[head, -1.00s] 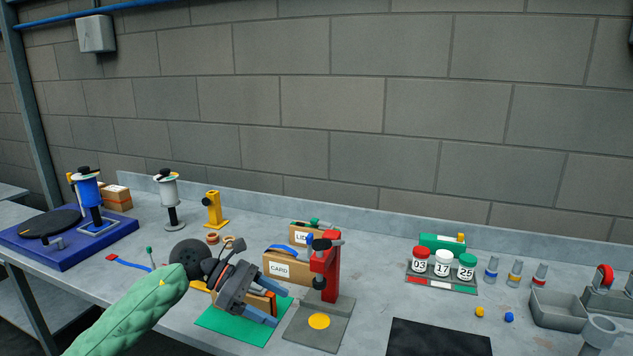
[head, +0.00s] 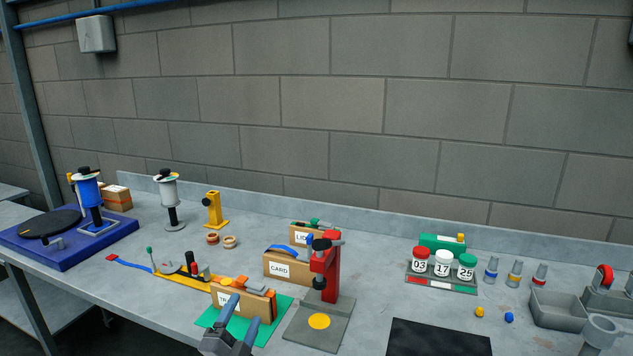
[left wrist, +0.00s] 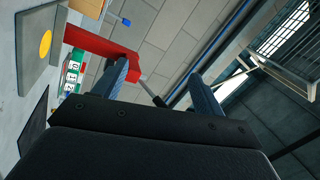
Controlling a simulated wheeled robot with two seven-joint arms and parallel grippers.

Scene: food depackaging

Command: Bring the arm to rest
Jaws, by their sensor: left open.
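My left gripper (head: 243,322) is at the bottom of the head view, in front of the green mat (head: 208,316). Its two blue-grey fingers are apart with nothing between them. In the left wrist view the open fingers (left wrist: 163,82) point out over the bench toward the wall. The green sleeve of my left arm is out of the head view. My right gripper is not in either view.
Behind the left gripper stands a cardboard box (head: 236,302). To its right is a red press (head: 330,266) on a grey plate; it also shows in the left wrist view (left wrist: 100,45). A CARD box (head: 283,269) and capped jars (head: 443,264) stand farther back. A black mat (head: 440,340) lies bare at front right.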

